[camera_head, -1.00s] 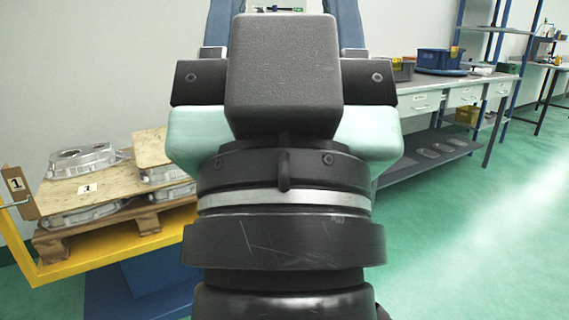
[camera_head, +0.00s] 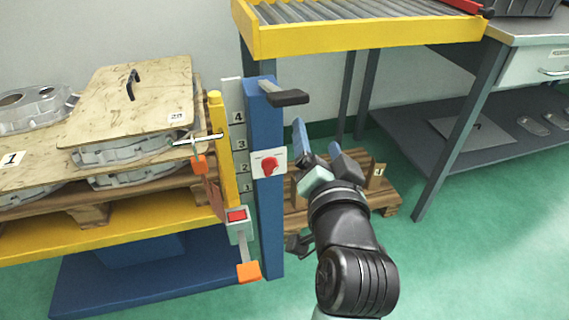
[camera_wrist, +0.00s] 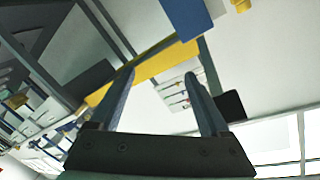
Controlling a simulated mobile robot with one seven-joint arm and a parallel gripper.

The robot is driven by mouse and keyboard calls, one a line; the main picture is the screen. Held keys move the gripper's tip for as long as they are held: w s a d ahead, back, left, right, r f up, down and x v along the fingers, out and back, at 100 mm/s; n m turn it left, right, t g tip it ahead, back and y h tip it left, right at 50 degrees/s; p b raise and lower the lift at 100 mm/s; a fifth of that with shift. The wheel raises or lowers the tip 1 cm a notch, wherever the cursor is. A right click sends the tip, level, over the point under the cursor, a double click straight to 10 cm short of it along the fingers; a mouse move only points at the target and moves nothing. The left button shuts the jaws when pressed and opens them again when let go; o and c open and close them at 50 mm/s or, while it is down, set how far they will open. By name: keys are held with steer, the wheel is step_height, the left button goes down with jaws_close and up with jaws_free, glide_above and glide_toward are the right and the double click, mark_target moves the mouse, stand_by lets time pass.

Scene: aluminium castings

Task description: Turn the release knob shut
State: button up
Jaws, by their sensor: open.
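A red knob (camera_head: 269,166) sits on a white plate (camera_head: 260,158) on the front of a blue post (camera_head: 264,210) in the head view. I cannot read the knob's markings. My gripper (camera_head: 318,150) is to the right of the knob, apart from it, with its fingers pointing up and away. The wrist view shows its two fingers (camera_wrist: 160,78) spread, with nothing between them. The knob cannot be made out in the wrist view.
A numbered strip (camera_head: 239,145), a black lever (camera_head: 290,97) and a red button box (camera_head: 238,222) are by the post. A yellow roller conveyor (camera_head: 360,38) is above. A wooden pallet (camera_head: 390,200) lies behind my gripper. Castings under boards (camera_head: 130,110) are left.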

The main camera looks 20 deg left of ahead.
steer(key=a+f+m+g+y, duration=0.1)
steer(key=a+f+m+y, duration=0.2)
steer(key=f+m, duration=0.35)
steer(key=m+y, duration=0.1)
steer(key=m, duration=0.9)
glide_toward(272, 172)
steer(key=b+x, duration=0.3)
steer(key=x, duration=0.5)
steer(key=shift+w, duration=0.15)
jaws_close()
